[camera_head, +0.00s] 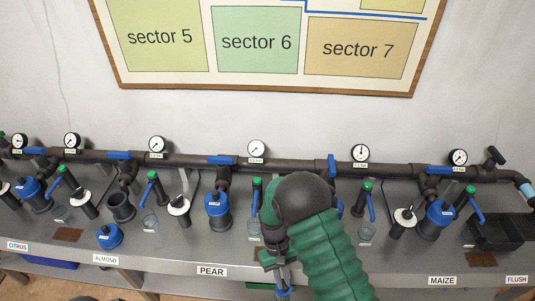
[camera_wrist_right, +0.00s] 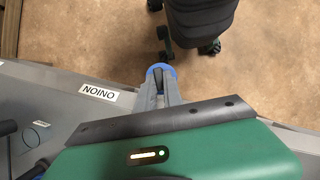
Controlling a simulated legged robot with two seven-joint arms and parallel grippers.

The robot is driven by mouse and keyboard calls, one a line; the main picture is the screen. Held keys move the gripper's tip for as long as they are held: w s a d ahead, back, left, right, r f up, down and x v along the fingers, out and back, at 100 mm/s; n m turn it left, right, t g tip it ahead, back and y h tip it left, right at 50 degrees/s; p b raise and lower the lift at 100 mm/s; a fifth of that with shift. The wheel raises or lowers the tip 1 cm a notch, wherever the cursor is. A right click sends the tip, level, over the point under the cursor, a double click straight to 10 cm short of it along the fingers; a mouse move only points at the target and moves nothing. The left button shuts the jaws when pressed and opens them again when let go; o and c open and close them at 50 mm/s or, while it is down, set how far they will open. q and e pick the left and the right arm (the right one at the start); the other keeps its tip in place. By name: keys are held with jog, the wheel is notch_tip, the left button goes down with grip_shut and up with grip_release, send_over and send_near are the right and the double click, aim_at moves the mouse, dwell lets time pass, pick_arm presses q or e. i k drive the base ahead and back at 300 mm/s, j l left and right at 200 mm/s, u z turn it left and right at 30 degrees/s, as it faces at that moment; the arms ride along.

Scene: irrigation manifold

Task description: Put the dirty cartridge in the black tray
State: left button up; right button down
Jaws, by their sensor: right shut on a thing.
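The black tray (camera_head: 490,232) sits at the right end of the bench, near the FLUSH label. My right gripper (camera_head: 283,286) is at the bench's front edge, left of the MAIZE label and far from the tray. In the wrist view its grey fingers (camera_wrist_right: 161,88) are shut on a small blue round thing (camera_wrist_right: 160,70), held over the floor just past the bench edge. I cannot identify a dirty cartridge; an open dark housing (camera_head: 120,206) stands behind the ALMOND label, its inside unclear. My left gripper is not in view.
A blue lid (camera_head: 109,237) lies before the open housing. Blue-capped housings (camera_head: 217,207), white-topped parts (camera_head: 179,206) and green-topped valves (camera_head: 153,176) line the bench below the pipe (camera_head: 290,163). My right arm hides the middle. An ONION label (camera_wrist_right: 98,92) shows in the wrist view.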

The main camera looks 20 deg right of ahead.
aim_at(490, 236)
jog(key=k+l, duration=0.15)
jog(key=l, duration=0.35)
jog(key=k+l+z, duration=0.1)
jog(key=l, duration=0.4)
jog(key=k+l+z, duration=0.1)
jog(key=l, duration=0.4)
jog(key=k+l, duration=0.2)
jog(key=l, duration=0.35)
jog(key=k+l+z, duration=0.1)
jog(key=l, duration=0.4)
jog(key=k+l, duration=0.1)
jog(key=l, duration=0.45)
jog(key=k+j+z, duration=0.05)
